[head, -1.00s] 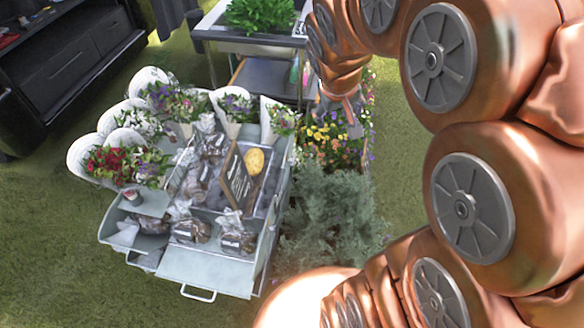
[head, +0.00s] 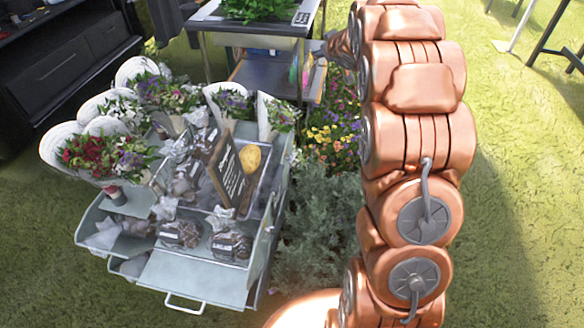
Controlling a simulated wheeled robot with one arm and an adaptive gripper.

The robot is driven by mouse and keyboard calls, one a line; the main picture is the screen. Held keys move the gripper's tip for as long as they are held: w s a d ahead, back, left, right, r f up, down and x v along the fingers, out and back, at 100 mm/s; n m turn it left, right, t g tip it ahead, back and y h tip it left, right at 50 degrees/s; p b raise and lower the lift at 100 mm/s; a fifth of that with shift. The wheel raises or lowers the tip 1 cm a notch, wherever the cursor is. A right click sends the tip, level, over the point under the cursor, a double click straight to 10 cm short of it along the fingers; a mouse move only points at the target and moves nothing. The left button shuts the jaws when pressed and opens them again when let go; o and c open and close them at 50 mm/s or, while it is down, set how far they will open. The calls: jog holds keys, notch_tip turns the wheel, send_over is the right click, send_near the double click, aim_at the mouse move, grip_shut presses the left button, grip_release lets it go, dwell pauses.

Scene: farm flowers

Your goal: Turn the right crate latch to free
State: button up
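No crate latch can be made out clearly in the head view. A grey metal crate-like stand (head: 205,278) with open trays stands at the left centre; a small dark detail shows on its right side, too small to identify. My copper arm rises through the right centre and reaches away toward the dark table at the back.
Wrapped bouquets (head: 95,160), bagged goods (head: 180,233) and a dark sign (head: 229,172) crowd the stand. A grey-green bush (head: 320,225) and flowers (head: 332,135) lie between stand and arm. A table (head: 268,73) stands behind. Grass (head: 515,200) at right is open.

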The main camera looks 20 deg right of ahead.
jog(key=w+f+n+t+y+b, duration=0.25)
jog(key=w+f+b, duration=0.2)
jog(key=f, duration=0.55)
jog(key=n+g+y+b, duration=0.5)
jog(key=n+y+b, duration=0.2)
jog(key=y+b, duration=0.8)
send_near(292, 159)
jog(key=w+a+f, duration=0.2)
jog(key=shift+y, duration=0.35)
jog(key=shift+r+b+x, duration=0.15)
jog(key=shift+b+x, duration=0.2)
jog(key=shift+x, duration=1.45)
jog(key=shift+r+b+x, duration=0.15)
jog(key=shift+b+x, duration=0.2)
jog(key=shift+x, duration=1.45)
jog(key=shift+s, duration=0.1)
jog(key=c, duration=1.2)
